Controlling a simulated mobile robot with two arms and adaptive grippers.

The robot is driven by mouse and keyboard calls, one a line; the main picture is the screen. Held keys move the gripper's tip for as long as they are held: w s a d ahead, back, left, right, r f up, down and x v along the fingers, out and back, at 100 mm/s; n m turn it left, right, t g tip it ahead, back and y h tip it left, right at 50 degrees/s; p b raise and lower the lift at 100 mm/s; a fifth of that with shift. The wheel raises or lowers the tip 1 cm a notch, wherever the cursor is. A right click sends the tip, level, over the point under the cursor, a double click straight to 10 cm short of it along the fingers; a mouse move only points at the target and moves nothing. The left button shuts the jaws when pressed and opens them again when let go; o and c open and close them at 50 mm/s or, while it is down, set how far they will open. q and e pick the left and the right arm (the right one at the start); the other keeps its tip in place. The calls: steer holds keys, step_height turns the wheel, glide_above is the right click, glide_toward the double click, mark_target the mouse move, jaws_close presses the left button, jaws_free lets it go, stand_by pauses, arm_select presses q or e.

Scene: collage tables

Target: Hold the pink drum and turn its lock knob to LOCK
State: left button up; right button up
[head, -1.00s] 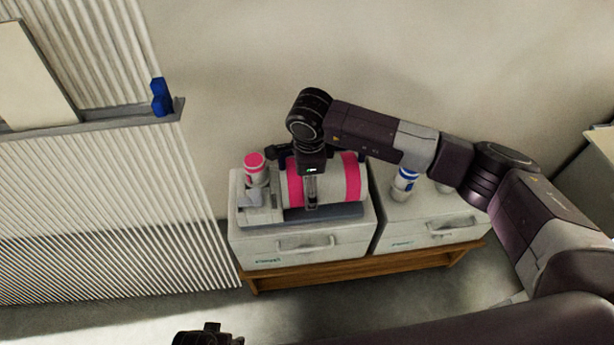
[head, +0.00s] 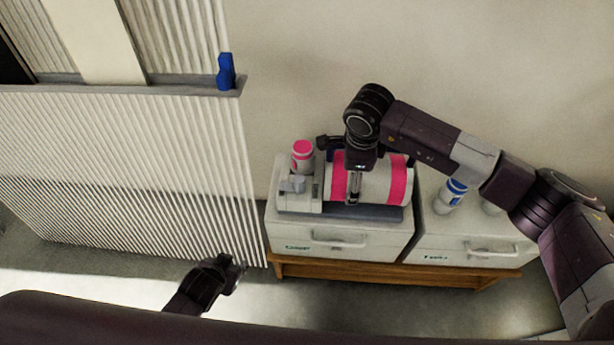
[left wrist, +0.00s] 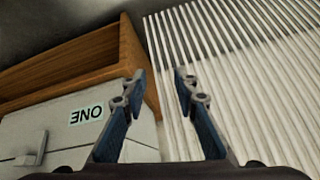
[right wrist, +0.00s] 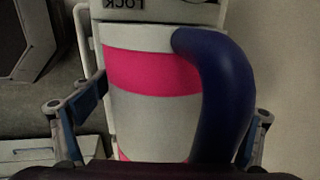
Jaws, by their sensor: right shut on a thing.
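The pink drum (head: 376,187), white with pink bands, lies on its side in a grey cradle on the left cabinet. My right gripper (head: 354,190) is shut on it from above, its fingers on either side of the drum and its dark blue handle (right wrist: 228,90) in the right wrist view. The grey lock knob (head: 292,184) sits on the block at the drum's left end; its exact setting is too small to read. Lettering reading LOCK (right wrist: 125,4) shows upside down there. My left gripper (head: 228,272) is low, in front and left of the cabinet, open and empty in the left wrist view (left wrist: 160,85).
A pink-capped bottle (head: 302,157) stands behind the knob. A blue-banded bottle (head: 452,193) stands on the right cabinet (head: 470,248). A ribbed panel (head: 130,150) with a ledge and blue object (head: 226,72) is on the left. Floor before the cabinets is clear.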

arm_select(q)
steer(key=w+d+r+m+t+h, duration=0.1)
steer(key=w+d+r+t+h, duration=0.15)
steer(key=w+r, duration=0.5)
steer(key=w+d+r+m+t+h, duration=0.1)
steer(key=w+r+m+t, duration=0.2)
steer(key=r, duration=0.7)
steer(key=m+g+h, duration=0.2)
steer(key=h, duration=0.4)
glide_toward(296, 181)
steer(key=shift+x, duration=5.6)
steer(key=shift+c, duration=0.5)
jaws_close()
